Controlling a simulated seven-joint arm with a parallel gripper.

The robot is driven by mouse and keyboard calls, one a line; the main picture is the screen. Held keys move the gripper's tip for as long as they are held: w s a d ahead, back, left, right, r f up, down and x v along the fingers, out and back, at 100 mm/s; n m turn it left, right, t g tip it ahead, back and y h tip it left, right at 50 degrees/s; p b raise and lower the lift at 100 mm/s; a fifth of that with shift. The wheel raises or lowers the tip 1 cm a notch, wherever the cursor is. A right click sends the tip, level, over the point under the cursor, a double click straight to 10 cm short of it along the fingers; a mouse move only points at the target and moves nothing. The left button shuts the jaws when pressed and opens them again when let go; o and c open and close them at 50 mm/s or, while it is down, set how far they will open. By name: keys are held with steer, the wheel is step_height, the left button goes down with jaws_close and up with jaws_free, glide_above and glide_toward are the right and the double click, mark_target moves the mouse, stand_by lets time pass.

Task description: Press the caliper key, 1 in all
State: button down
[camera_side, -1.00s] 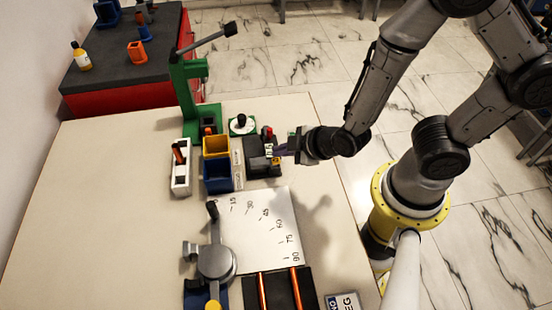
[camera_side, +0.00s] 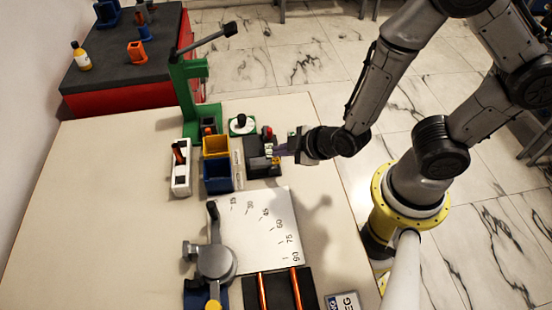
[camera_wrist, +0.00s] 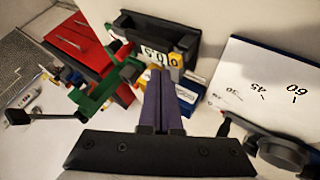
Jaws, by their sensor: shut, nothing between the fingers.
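The caliper appears to be the black instrument (camera_side: 252,160) near the right side of the table, with a red knob (camera_side: 268,131) at its far end. In the wrist view the black instrument (camera_wrist: 127,22) carries a digit display (camera_wrist: 155,54). A small yellow-and-grey piece (camera_wrist: 176,62) stands at the display's right end; I cannot tell surely whether it is the key. My gripper (camera_side: 280,151) reaches in from the right, low over the instrument. Its fingers (camera_wrist: 161,72) are together and empty, with the tips close to the display and the yellow piece. Contact cannot be told.
Yellow (camera_side: 216,144) and blue (camera_side: 216,186) bins and a white holder (camera_side: 181,182) stand left of the instrument. A green lever press (camera_side: 188,95) rises behind. A white angle plate (camera_side: 250,250) with a grey pivot lies in front. The table's left part is clear.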

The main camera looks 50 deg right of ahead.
steer(key=shift+f, duration=0.2)
stand_by(0.4)
steer(key=shift+f, duration=0.25)
steer(key=shift+f, duration=0.4)
stand_by(0.7)
stand_by(0.3)
steer(key=shift+r, duration=0.8)
steer(key=shift+r, duration=2.55)
